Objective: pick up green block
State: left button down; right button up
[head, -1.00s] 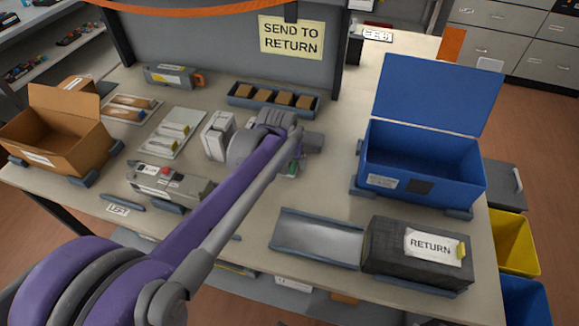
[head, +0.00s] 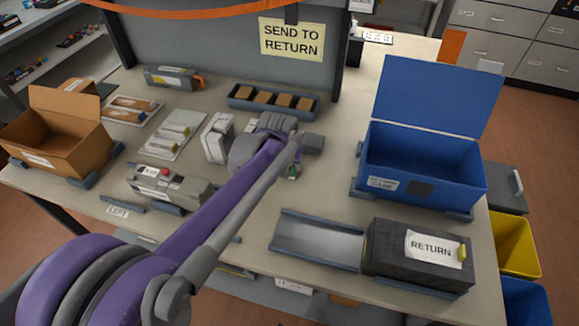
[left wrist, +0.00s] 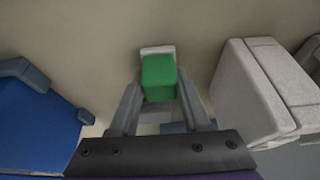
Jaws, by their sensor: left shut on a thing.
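The green block (left wrist: 158,78) is between the two grey fingers of my left gripper (left wrist: 157,92) in the left wrist view. The gripper is shut on it. A pale piece shows at the block's far edge and a grey one at its near edge; I cannot tell whether the block touches the table. In the head view my left arm covers most of the gripper, and only a small green patch of the block (head: 293,172) shows below the wrist. My right gripper is in neither view.
A white-grey box-shaped unit (left wrist: 255,90) stands right of the gripper in the wrist view. The open blue bin (head: 420,165) stands at the right, a black RETURN box (head: 390,250) in front of it. A cardboard box (head: 60,145) is at the left.

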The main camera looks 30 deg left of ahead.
pick_arm(q)
notch_tip(320, 180, up, 10)
jog(key=shift+p, duration=0.75)
jog(key=c, duration=1)
grip_release()
jog(key=c, duration=0.5)
jog(key=shift+f, duration=0.1)
jog(key=shift+c, duration=0.3)
